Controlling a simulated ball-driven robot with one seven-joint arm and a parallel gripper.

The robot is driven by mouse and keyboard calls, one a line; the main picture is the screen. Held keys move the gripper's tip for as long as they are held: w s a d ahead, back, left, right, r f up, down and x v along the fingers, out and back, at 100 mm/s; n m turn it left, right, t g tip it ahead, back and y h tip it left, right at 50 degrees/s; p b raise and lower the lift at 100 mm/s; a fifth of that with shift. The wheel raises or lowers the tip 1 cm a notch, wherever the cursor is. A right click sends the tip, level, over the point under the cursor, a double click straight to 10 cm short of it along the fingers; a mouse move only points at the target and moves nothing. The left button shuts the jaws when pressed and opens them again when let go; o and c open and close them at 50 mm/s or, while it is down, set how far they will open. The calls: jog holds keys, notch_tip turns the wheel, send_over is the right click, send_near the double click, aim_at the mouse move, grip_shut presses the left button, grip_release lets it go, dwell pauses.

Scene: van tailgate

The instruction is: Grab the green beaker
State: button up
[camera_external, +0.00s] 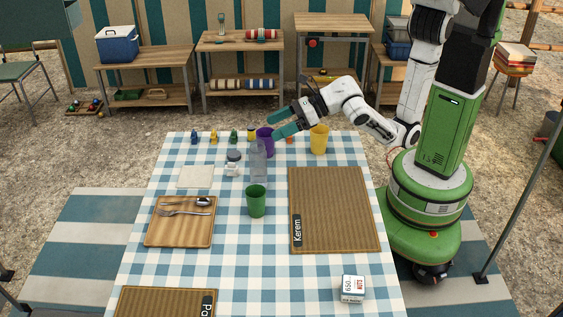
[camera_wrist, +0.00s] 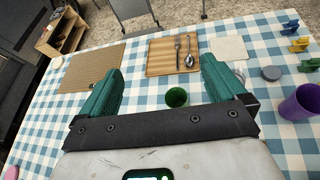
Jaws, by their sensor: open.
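The green beaker (camera_external: 256,201) stands upright on the checked tablecloth (camera_external: 240,258), near the middle of the table. In the wrist view the green beaker (camera_wrist: 176,97) appears between my two fingers, farther off, with its open top showing. My gripper (camera_external: 283,125) is open and empty, with teal fingers spread apart. It is above the far part of the table, beyond the beaker and not touching it. The spread fingers also frame the wrist view (camera_wrist: 160,88).
A clear glass (camera_external: 258,163) and a purple cup (camera_external: 266,141) stand behind the beaker. A yellow cup (camera_external: 319,139) is at the far right. A wooden cutlery tray (camera_external: 181,227) lies left, a brown mat (camera_external: 334,210) right, and a small box (camera_external: 352,288) in front. Cloth around the beaker is clear.

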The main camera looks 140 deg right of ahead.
jog(key=a+r+n, duration=0.1)
jog(key=a+n, duration=0.1)
send_near(250, 194)
jog(key=a+r, duration=0.2)
jog(key=shift+h, duration=0.3)
jog(key=x, duration=0.3)
jog(key=b+x, duration=0.1)
jog(key=x, duration=0.7)
jog(key=shift+w+a, duration=0.3)
jog(key=shift+w, duration=0.1)
jog(key=shift+r, duration=0.1)
jog(key=c, duration=1.1)
jog(key=shift+o, duration=0.2)
